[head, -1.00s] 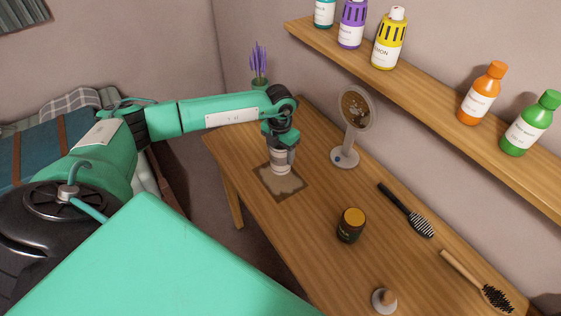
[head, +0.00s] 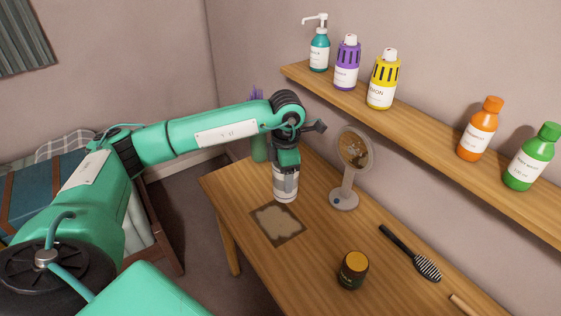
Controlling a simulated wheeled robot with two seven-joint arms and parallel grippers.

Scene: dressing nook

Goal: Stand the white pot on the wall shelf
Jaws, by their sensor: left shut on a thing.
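The white pot (head: 286,192), a small pale cylinder, hangs upright under my left gripper (head: 287,170). My left gripper points down and is shut on the pot's upper part, hiding its top. The pot appears raised, just beyond the patterned mat (head: 278,226) on the table; its exact height is hard to tell. The wooden wall shelf (head: 432,133) runs along the right wall, higher than the pot. My right gripper is not in view.
A teal pump bottle (head: 319,52), purple bottle (head: 347,68) and yellow bottle (head: 383,85) stand on the shelf's left part. An orange bottle (head: 480,130) and green bottle (head: 531,160) stand right, with a clear gap between. A mirror (head: 354,150), jar (head: 353,270) and brush (head: 410,252) occupy the table.

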